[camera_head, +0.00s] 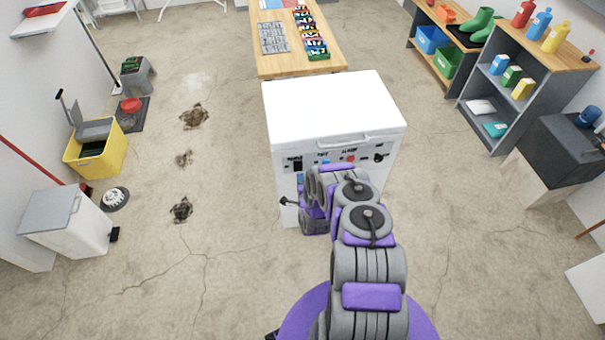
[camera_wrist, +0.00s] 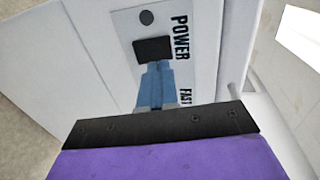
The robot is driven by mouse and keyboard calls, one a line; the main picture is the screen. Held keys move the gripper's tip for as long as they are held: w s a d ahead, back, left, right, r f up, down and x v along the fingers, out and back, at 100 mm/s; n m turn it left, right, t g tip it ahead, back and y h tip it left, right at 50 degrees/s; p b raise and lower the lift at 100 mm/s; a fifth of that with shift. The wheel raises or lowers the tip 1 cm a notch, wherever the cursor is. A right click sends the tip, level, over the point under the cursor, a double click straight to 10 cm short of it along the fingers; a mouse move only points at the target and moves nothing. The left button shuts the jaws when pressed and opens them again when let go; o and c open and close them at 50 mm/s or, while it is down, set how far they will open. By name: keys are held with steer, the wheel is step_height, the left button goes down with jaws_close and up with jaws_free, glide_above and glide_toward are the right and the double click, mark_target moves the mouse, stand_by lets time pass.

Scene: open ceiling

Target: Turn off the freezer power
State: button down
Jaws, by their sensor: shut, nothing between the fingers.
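The white freezer (camera_head: 335,100) stands in the middle of the head view with its lid closed. Its front panel carries a black switch (camera_head: 297,163), a red button (camera_head: 350,158) and a black knob (camera_head: 378,157). In the wrist view the black power switch (camera_wrist: 153,49) sits beside the word POWER, with a small dark round spot above it. My gripper (camera_wrist: 157,66) is shut and empty, its blue fingers pointing at the switch. The fingertips overlap the switch's lower edge in the picture; I cannot tell whether they touch it. The switch's on or off position is unclear.
A wooden table (camera_head: 286,65) stands right behind the freezer. Shelves (camera_head: 480,95) line the right side. A yellow bin (camera_head: 84,162) and a white bin (camera_head: 60,235) stand at the left. The floor beside the freezer is open, with several dark stains on the left.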

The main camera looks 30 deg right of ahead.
steer(key=s+a+r+p, duration=0.1)
steer(key=s+a+r, duration=0.2)
steer(key=s, duration=0.4)
steer(key=shift+r+p, duration=0.4)
steer(key=shift+r, duration=0.1)
